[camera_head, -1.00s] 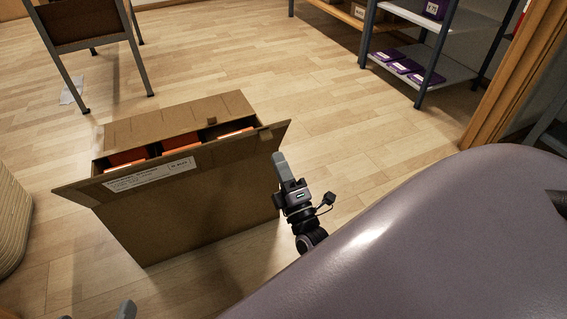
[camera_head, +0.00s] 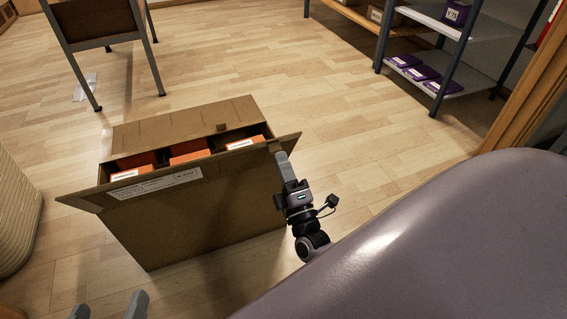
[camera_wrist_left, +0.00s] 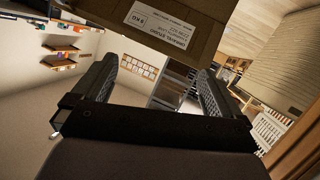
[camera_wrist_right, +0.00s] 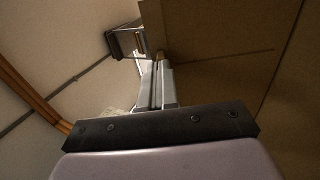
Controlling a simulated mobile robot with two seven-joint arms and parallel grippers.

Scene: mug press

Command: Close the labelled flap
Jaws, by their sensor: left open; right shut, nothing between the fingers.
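A tall brown cardboard box (camera_head: 190,225) stands open on the floor, holding several orange boxes (camera_head: 190,157). Its labelled flap (camera_head: 230,164) lies along the near side, leaning outward, with a white label (camera_head: 155,184). The label also shows in the left wrist view (camera_wrist_left: 160,25). My right gripper (camera_head: 278,150) is shut and empty at the flap's right end; whether it touches is unclear. In the right wrist view its fingers (camera_wrist_right: 162,70) point up beside brown cardboard (camera_wrist_right: 215,40). My left gripper (camera_head: 108,309) is open and empty, low in front of the box.
The box's far flap (camera_head: 180,120) is raised behind the opening. A woven basket (camera_head: 15,215) stands at the left. A chair-like frame (camera_head: 100,30) and a shelf unit (camera_head: 435,65) stand further back.

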